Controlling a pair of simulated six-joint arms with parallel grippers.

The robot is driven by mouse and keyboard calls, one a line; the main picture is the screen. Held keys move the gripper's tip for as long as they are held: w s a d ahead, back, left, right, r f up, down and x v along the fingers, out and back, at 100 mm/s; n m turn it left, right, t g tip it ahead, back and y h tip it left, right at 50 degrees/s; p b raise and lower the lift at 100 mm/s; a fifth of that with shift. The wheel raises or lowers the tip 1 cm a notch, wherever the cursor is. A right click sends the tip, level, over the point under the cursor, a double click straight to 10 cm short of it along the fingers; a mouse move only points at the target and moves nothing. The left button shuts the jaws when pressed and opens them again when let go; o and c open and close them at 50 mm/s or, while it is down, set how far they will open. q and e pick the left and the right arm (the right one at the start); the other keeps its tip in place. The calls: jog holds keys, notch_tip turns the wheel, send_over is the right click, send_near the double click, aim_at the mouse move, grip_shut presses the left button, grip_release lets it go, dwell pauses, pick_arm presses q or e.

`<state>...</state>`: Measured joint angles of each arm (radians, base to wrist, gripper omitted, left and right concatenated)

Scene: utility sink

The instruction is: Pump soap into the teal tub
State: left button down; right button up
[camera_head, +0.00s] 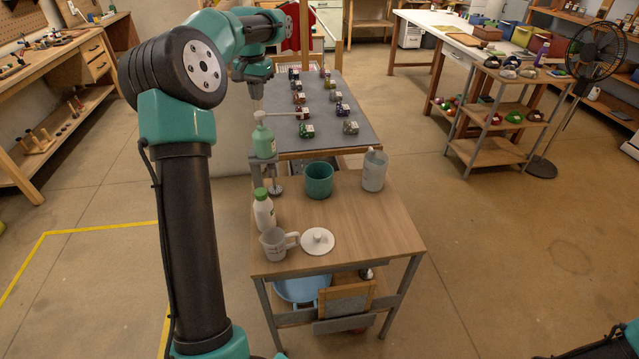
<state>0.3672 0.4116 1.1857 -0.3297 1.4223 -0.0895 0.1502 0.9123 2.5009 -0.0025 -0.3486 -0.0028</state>
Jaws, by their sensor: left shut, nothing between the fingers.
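The teal tub (319,182) stands upright on the wooden table, open at the top. The pale green soap bottle (264,143) stands behind and left of it, on a stand at the table's back left corner. Its pump spout points right, toward the tub's side. My left gripper (257,104) is directly above the pump head, pointing down, shut and empty. It is small in the picture, and I cannot tell whether it touches the pump head. My right gripper is out of view.
A white bottle with a green cap (264,211), a grey measuring cup (274,245) and a white lid (318,241) are on the table's left side. A grey jug (374,171) stands right of the tub. The table's right front is clear.

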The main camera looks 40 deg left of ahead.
pick_arm(q)
jog(key=shift+r, duration=2.05)
